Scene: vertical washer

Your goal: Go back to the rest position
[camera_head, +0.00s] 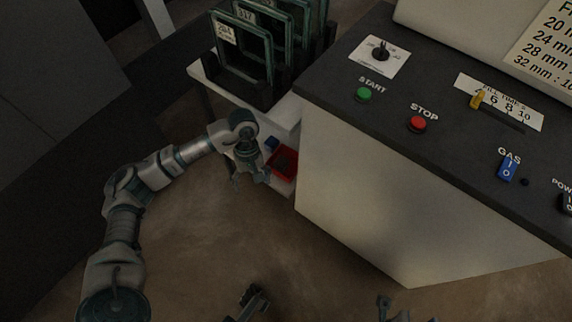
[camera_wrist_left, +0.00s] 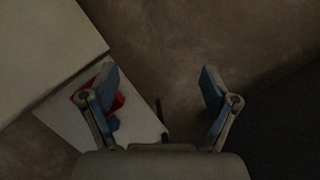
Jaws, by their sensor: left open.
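My left arm comes in from the left in the head view, bent at the elbow. My left gripper (camera_head: 252,176) hangs beside the left side of the machine, in front of the low shelf. In the left wrist view the left gripper (camera_wrist_left: 164,88) is open, its two fingers wide apart with nothing between them. Below it are brown floor and part of a white shelf.
A white machine (camera_head: 350,190) with a dark control top stands right, carrying a green START button (camera_head: 364,94) and a red STOP button (camera_head: 418,124). Framed panels (camera_head: 243,52) stand in a rack behind. A red bin (camera_head: 284,163) sits on the low shelf. Floor (camera_head: 200,250) is clear.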

